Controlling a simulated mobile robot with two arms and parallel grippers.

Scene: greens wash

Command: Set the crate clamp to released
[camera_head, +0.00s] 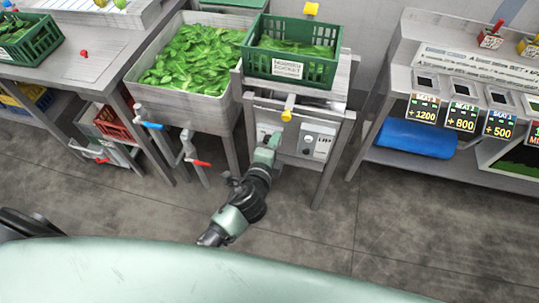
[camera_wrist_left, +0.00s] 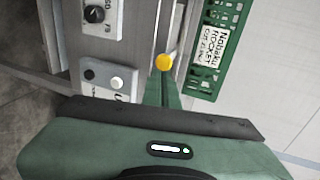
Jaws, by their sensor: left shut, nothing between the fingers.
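A green crate labelled Nabulsi Rocket (camera_head: 288,69), with leaves inside, sits on a grey stand; its labelled side also shows in the left wrist view (camera_wrist_left: 215,45). A lever with a yellow knob (camera_head: 286,115) is on the stand's front, below the crate; it looks like the clamp. In the left wrist view the yellow knob (camera_wrist_left: 163,62) is just beyond my fingertips. My left gripper (camera_head: 272,141) is shut and empty, a little below and left of the knob. I cannot tell whether they touch. The wrist view also shows the gripper (camera_wrist_left: 164,88). My right gripper is not in view.
Panels with a dial (camera_head: 308,139) and buttons (camera_wrist_left: 116,83) are on the stand near my gripper. A sink of leaves (camera_head: 190,62) with a blue-handled tap (camera_head: 152,126) and red-handled tap (camera_head: 200,164) is to the left. A shelf with price signs stands right, beyond open floor.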

